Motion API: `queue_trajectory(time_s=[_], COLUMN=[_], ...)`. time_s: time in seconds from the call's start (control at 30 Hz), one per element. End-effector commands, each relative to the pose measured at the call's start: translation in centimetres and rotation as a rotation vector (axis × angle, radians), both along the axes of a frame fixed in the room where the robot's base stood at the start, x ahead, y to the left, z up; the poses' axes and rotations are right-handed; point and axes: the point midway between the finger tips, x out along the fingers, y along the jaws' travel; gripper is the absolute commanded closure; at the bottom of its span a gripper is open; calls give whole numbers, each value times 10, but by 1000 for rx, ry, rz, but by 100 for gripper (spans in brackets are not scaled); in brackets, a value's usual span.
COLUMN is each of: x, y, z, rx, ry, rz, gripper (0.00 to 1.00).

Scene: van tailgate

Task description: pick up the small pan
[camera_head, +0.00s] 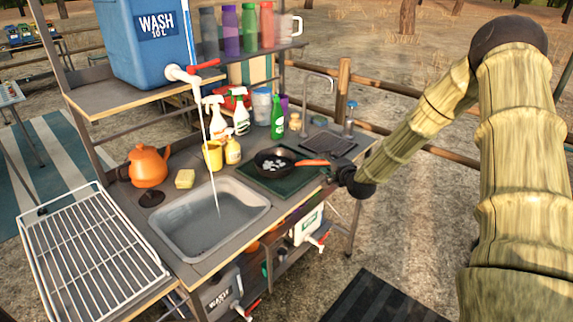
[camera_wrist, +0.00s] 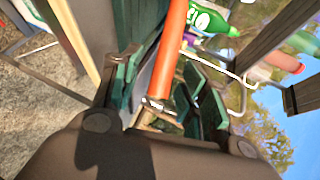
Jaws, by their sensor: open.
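The small pan (camera_head: 268,168) is dark with an orange handle and holds several whitish pieces. It sits on a dark green mat (camera_head: 250,185) to the right of the sink, with its handle pointing right. My gripper (camera_head: 328,172) is at the handle's right end in the head view. In the wrist view, the orange handle (camera_wrist: 172,45) runs between the two open fingers of my gripper (camera_wrist: 163,85). I cannot tell whether either finger touches it. The pan's bowl is not clearly visible in the wrist view.
A sink (camera_head: 165,222) with running water lies left of the mat. A green bottle (camera_head: 277,118), spray bottles (camera_head: 241,112) and small jars (camera_head: 295,123) stand behind the pan. An orange kettle (camera_head: 149,167) is at the left. A shelf with a blue water tank (camera_head: 140,45) rises behind.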

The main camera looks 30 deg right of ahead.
Motion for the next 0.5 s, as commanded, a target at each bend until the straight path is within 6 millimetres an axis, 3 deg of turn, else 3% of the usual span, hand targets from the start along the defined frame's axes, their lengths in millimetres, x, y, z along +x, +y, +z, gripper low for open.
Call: queue_trajectory(time_s=[0.33, 0.5], x=[5, 4], y=[0, 0], z=[-1, -1], rx=[0, 0], ry=[0, 0], rz=[1, 0], gripper=[56, 85])
